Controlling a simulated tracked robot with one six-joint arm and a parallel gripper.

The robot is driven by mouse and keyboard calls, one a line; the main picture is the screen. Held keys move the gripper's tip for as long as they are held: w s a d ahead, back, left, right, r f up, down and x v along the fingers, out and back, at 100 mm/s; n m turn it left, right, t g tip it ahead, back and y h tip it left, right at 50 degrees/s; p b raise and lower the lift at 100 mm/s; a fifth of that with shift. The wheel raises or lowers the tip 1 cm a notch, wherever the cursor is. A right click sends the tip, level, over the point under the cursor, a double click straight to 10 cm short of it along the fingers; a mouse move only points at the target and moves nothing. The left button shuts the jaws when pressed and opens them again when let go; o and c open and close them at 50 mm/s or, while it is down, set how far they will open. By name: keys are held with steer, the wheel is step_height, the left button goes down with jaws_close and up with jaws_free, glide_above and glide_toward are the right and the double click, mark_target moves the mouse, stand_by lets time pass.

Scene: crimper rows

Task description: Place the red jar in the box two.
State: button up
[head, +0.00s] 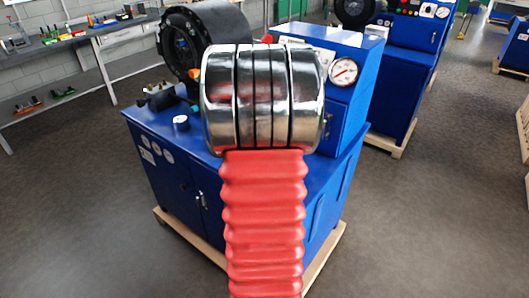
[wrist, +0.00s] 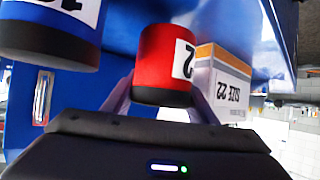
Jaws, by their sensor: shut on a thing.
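The red jar (wrist: 168,58) has a white label with a "2" and a black end, and it appears upside down in the wrist view. My gripper (wrist: 162,92) has one finger on each side of the jar and is shut on it. A white and orange box (wrist: 222,85) marked "SIZE 22" is just right of the jar, with its lettering inverted. I cannot tell whether it is box two. In the head view the jar and my gripper are hidden, and no box shows clearly.
A blue jar (wrist: 60,25) with a white label is at the upper left in the wrist view. A blue machine (head: 178,150) with a gauge stands on a pallet. A tool bench (head: 85,38) is at left, another blue machine (head: 395,90) at back right.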

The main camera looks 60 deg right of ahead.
steer(key=shift+f, duration=1.05)
steer(key=o, duration=1.3)
steer(key=shift+f, duration=0.15)
steer(key=shift+v, duration=0.9)
steer(key=v, duration=1)
